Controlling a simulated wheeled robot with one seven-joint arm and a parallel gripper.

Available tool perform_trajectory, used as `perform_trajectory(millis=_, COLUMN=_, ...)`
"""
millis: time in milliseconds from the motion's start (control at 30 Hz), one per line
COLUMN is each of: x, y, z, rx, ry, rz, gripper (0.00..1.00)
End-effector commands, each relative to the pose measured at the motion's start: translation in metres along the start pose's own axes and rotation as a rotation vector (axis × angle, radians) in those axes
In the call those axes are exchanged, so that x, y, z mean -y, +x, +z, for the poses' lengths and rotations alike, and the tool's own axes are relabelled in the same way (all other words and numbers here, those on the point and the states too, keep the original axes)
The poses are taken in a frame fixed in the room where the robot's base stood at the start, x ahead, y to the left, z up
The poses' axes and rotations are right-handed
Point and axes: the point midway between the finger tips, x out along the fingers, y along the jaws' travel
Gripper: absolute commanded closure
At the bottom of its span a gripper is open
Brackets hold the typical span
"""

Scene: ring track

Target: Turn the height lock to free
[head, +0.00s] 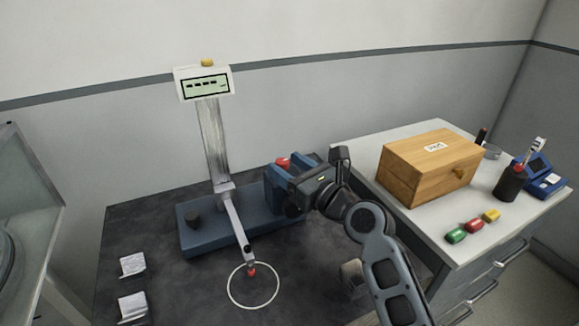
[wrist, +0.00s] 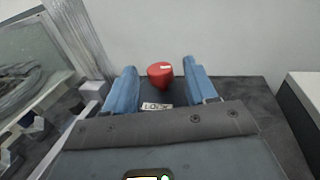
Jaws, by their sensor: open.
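The height lock is a red knob (wrist: 160,73) with a pale mark on its top. In the wrist view it sits between the two blue fingers of my open gripper (wrist: 160,85), with a visible space on each side. A label reading "LOCK" (wrist: 157,106) lies in front of the knob. In the head view the red knob (head: 283,162) shows just past my gripper (head: 281,182), at the right end of the blue base (head: 188,240) of the height gauge. The gripper hides part of that end. Whether the fingers touch the knob cannot be told.
The gauge's upright column (head: 212,140) carries a display (head: 205,84). Its arm reaches forward to a red tip (head: 252,271) over a white ring (head: 235,301). A wooden box (head: 425,170) and small coloured pieces (head: 474,225) stand on the cabinet to the right.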

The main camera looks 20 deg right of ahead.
Motion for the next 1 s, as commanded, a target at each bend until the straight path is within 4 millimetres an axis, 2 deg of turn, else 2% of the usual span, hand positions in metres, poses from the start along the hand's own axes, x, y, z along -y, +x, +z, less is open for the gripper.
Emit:
perform_trajectory(millis=67, x=0.0000, y=-0.0002, z=-0.0001, rx=0.000, ry=0.000, rz=0.000, gripper=0.44)
perform_trajectory(millis=633, x=0.0001, y=-0.0005, z=-0.0003, rx=0.000, ry=0.000, rz=0.000, gripper=0.98)
perform_trajectory(millis=1000, x=0.0029, y=-0.0007, z=-0.0015, rx=0.000, ry=0.001, rz=0.055, gripper=1.00)
